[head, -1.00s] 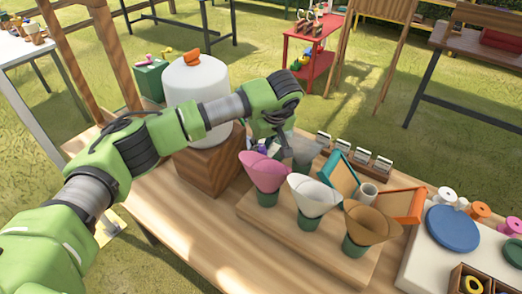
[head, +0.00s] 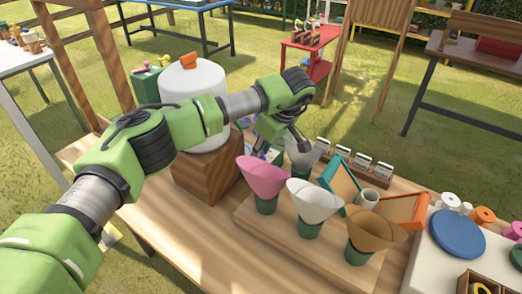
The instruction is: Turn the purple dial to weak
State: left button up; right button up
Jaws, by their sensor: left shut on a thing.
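My left gripper (head: 282,146) is over the wooden table, just behind the pink cone. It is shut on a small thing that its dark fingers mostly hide. A purple and white patch, seemingly the purple dial (head: 263,153), shows at its fingertips. The dial's marks and its setting cannot be read from here. My right gripper is not in view.
Pink (head: 263,180), white (head: 315,198) and brown (head: 373,235) paper cones stand in front of the gripper, with a grey cone (head: 304,158) close beside it. A white drum (head: 196,98) on a wooden block (head: 207,172) is left. Small cards (head: 360,167) stand behind right.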

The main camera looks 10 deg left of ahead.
pick_arm(q)
jog(key=o, duration=0.8)
jog(key=shift+o, duration=0.2)
jog(key=v, duration=1.2)
jog(key=shift+r, duration=0.1)
